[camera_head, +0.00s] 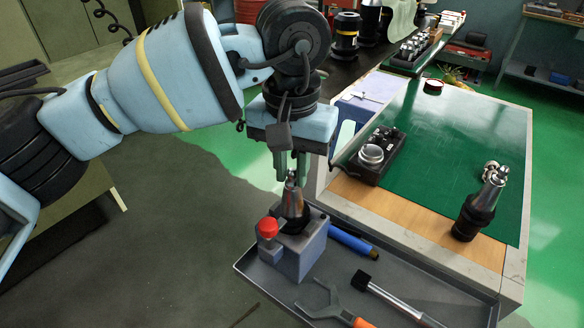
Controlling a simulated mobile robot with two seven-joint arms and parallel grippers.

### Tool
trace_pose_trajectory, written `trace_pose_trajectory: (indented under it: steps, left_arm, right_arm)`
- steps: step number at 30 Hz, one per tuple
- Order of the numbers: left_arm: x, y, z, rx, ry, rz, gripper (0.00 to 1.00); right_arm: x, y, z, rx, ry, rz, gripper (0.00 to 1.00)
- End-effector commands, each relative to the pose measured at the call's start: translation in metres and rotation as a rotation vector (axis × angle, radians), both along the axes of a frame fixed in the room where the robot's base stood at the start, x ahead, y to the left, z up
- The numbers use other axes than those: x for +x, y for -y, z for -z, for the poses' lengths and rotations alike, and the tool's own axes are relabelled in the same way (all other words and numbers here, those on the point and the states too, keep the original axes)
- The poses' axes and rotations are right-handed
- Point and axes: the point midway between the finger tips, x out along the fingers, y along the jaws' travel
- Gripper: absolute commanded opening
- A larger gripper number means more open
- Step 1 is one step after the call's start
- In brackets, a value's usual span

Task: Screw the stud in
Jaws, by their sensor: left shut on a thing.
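My left gripper (291,170) points straight down and is shut on a small metal stud (291,181). The stud is right at the narrow top of a steel taper holder (291,204). The holder stands upright in a grey-blue fixture block (298,252) with a red knob (267,228). The fingers partly hide the stud, and I cannot tell how deep it sits in the holder. My right gripper is out of view.
The block stands on a grey tray (395,290) with a blue-handled tool (352,243), a hammer-like tool (390,295) and an orange-handled wrench (330,302).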

Motion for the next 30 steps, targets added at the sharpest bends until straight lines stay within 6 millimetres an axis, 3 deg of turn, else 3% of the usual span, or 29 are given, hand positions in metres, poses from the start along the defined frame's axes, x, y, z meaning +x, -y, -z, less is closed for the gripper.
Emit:
trace_pose_trajectory:
  steps: [8,24,30]
  left_arm:
    - [0.000,0.000,0.000,0.001,0.000,0.011,0.00]
    - [0.001,-0.001,0.001,0.000,0.000,0.414,0.00]
    - [0.001,-0.001,0.000,0.001,0.000,0.485,0.00]
  right_arm:
    - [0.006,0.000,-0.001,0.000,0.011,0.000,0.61]
    - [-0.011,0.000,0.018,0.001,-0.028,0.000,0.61]
    - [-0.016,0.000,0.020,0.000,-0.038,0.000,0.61]
